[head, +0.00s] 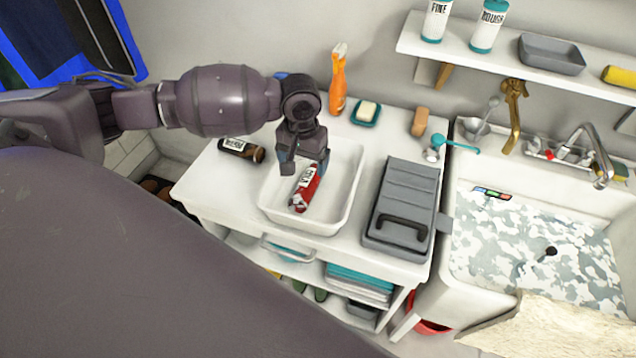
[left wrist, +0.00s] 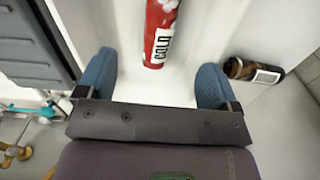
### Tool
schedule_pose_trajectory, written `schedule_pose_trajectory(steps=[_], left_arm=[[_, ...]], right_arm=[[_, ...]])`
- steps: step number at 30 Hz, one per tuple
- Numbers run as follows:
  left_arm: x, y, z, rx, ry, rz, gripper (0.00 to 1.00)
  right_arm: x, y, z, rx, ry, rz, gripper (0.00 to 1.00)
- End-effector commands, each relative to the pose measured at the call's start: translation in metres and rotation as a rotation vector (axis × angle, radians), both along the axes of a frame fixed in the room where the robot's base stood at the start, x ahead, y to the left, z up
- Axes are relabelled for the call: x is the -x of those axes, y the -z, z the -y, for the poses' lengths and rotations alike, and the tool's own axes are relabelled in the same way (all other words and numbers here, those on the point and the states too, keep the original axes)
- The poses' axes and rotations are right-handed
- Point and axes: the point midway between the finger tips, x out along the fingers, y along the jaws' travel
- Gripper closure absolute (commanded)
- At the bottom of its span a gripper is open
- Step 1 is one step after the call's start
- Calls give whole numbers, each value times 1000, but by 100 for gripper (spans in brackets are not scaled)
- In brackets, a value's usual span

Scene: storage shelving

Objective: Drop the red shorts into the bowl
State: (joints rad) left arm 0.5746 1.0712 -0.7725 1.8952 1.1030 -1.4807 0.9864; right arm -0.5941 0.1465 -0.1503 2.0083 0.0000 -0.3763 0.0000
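I cannot make out any red shorts. My left gripper (head: 303,168) is above the tub at the bottle's upper end. In the left wrist view its two blue fingertips (left wrist: 155,85) are wide apart, with the bottle's end between and beyond them, not gripped. No clear bowl shows, apart from a small metal cup-like vessel (head: 474,127) by the sink. My right gripper is out of view.
A dark bottle (head: 241,150) lies left of the tub, and a grey toolbox (head: 402,205) stands right of it. The sink (head: 455,250) is at right, below a wall shelf (head: 480,58).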

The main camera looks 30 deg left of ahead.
Motion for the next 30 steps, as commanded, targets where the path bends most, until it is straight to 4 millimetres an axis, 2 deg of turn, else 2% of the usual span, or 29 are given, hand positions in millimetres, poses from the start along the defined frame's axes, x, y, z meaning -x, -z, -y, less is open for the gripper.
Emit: schedule_pose_trajectory(steps=[6, 10, 18, 24, 30], left_arm=[[0, 0, 0, 0, 0, -1, 14], [0, -7, 0, 1, 0, 1, 14], [0, -53, 0, 0, 1, 4, 14], [0, -86, 0, 0, 0, 4, 14], [0, -104, 0, 0, 0, 2, 14]], right_arm=[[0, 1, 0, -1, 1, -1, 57], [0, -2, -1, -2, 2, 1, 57], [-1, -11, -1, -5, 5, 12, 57], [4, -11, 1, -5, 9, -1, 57], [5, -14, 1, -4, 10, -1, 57]])
